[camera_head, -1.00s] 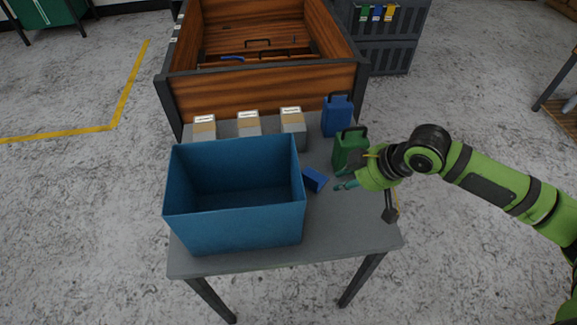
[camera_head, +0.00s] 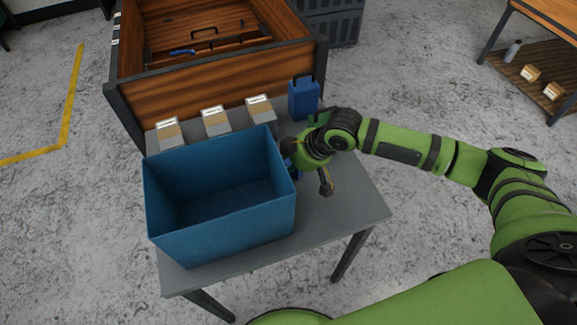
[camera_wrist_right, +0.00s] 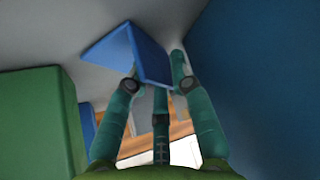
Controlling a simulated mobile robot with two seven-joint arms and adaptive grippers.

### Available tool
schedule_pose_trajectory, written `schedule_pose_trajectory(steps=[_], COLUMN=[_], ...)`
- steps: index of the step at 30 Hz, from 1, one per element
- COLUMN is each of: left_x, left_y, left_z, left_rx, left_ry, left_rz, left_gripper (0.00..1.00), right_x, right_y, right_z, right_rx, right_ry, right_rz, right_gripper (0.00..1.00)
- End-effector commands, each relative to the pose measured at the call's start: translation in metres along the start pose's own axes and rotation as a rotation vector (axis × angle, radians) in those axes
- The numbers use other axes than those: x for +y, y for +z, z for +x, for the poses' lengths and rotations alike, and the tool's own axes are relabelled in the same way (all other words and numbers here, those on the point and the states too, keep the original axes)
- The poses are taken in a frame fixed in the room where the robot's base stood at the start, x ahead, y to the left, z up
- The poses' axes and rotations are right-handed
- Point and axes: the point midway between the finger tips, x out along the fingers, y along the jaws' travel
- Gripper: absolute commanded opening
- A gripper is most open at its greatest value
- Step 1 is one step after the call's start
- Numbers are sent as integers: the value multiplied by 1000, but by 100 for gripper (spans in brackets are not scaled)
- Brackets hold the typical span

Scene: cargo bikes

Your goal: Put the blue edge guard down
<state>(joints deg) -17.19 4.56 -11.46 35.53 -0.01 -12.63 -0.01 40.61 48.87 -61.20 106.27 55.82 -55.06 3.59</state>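The blue edge guard (camera_wrist_right: 148,52) is a small angled piece. In the right wrist view it sits at the fingertips of my right gripper (camera_wrist_right: 158,80), its near plate between the outer fingers. I cannot tell whether the fingers press on it. In the head view my right gripper (camera_head: 291,158) is low over the grey table (camera_head: 345,205), close beside the right wall of the blue bin (camera_head: 225,228). There the guard is mostly hidden by the hand. My left gripper is out of view.
A green canister (camera_wrist_right: 38,125) stands close to the hand, with a blue canister (camera_head: 303,100) behind. Several labelled boxes (camera_head: 215,121) line the table's back edge, before the wooden cargo box (camera_head: 215,80). The table's front right is clear.

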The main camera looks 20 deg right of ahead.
Motion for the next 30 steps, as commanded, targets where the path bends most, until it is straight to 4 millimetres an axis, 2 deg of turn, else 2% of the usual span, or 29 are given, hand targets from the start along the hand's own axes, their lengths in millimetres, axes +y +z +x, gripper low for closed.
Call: schedule_pose_trajectory(steps=[3, 5, 20, 25, 30], left_x=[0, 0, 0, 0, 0], left_y=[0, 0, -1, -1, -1], left_z=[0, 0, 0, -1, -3], left_rx=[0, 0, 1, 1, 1], left_ry=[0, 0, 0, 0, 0], left_rz=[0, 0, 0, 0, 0], left_gripper=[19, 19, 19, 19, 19], right_x=[0, 0, 0, 0, 1], right_y=[0, 0, -2, -10, -27], right_z=[0, 0, -3, -15, -40], right_rx=[0, 0, 1, 3, 5], right_ry=[0, 0, 0, 0, 2], right_rz=[0, 0, 0, -1, -2], right_gripper=[23, 0, 0, 0, 0])
